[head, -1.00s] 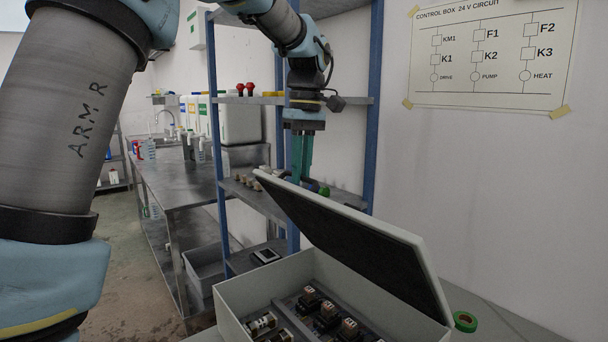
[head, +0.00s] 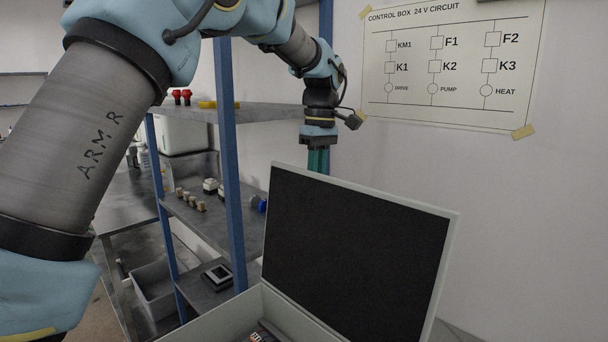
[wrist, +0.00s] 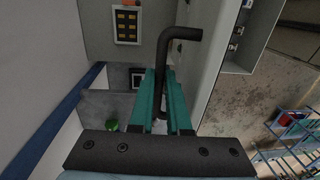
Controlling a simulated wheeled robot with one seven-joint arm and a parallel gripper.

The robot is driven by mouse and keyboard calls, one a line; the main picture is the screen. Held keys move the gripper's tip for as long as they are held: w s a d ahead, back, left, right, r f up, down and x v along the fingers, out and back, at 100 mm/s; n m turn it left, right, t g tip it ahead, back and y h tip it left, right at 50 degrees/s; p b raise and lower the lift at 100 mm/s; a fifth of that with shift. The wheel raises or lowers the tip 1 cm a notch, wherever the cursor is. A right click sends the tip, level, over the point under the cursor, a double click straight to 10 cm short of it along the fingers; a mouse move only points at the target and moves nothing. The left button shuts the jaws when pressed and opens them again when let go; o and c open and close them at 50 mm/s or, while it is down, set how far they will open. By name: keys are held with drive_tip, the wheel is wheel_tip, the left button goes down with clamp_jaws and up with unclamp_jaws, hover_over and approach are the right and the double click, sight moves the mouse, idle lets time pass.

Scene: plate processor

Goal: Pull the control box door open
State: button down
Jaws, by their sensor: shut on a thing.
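The control box (head: 225,316) is a pale grey box at the bottom of the head view. Its door (head: 355,255), a pale frame with a dark inner face, stands raised at a steep angle. My gripper (head: 318,160) is behind the door's top left edge, its fingertips hidden there. In the wrist view my green fingers (wrist: 160,95) are shut around a dark bent handle (wrist: 178,60), beside the pale door (wrist: 207,65). Most of the box's inside is out of view; a little of its contents shows at the bottom edge.
A blue-post shelf (head: 228,160) with several small parts stands behind and left of the box. A circuit chart (head: 450,65) hangs on the wall at right. A grey bin (head: 152,290) is at lower left. Bare wall lies right of the door.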

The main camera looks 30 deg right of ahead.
drive_tip(key=shift+d+f, duration=0.2)
drive_tip(key=shift+d, duration=0.35)
drive_tip(key=c, duration=0.9)
unclamp_jaws()
drive_tip(key=shift+w+r, duration=0.1)
drive_tip(key=r, duration=0.3)
drive_tip(key=r+b, duration=0.1)
drive_tip(key=r, duration=0.3)
drive_tip(key=d+r, duration=0.1)
drive_tip(key=r, duration=0.2)
drive_tip(key=shift+r+b, duration=0.3)
drive_tip(key=shift+r, duration=0.1)
